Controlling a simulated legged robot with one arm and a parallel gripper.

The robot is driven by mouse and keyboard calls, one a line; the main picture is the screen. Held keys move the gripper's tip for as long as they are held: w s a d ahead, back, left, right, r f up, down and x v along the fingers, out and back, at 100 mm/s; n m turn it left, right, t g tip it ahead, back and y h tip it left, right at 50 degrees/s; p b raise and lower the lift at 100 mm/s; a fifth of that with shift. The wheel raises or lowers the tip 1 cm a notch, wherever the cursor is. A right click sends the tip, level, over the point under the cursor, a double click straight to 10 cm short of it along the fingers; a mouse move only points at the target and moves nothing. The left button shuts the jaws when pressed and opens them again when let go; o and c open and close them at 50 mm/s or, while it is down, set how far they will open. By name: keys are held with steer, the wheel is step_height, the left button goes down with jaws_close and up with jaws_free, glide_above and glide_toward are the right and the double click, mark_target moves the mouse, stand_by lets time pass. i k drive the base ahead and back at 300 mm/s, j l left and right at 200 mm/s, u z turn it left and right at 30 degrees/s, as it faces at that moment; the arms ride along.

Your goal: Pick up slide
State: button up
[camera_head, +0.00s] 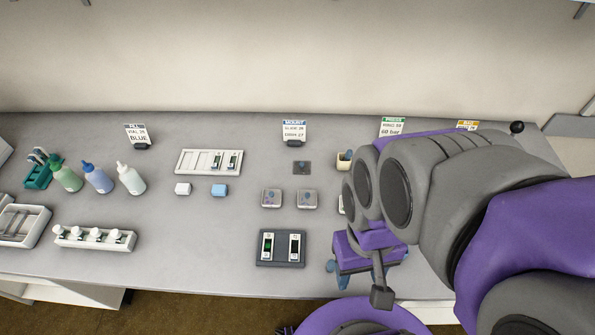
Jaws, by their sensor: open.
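Two slides stand out in the dark tray (259,262) near the front edge of the bench: a left slide (268,246) with a green mark and a right slide (294,247). A white slide rack (192,161) farther back also holds slides (224,160) at its right side. My gripper (360,274) is open, with blue fingertips pointing down, to the right of the dark tray and apart from it. I see nothing between the fingers, though my arm hides part of the view there.
Left are green, blue and white bottles (131,179) and a white holder (95,238) with white-capped vials. Two small square dishes (271,198) sit behind the dark tray. Label stands (294,131) line the back. My arm covers the right of the bench.

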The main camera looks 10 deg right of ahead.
mark_target(267, 255)
steer(key=k+j+z, duration=0.5)
steer(key=k+j, duration=0.15)
steer(key=j, duration=0.45)
steer(key=k+j+z, duration=0.5)
steer(key=k+j, duration=0.3)
steer(key=j, duration=0.1)
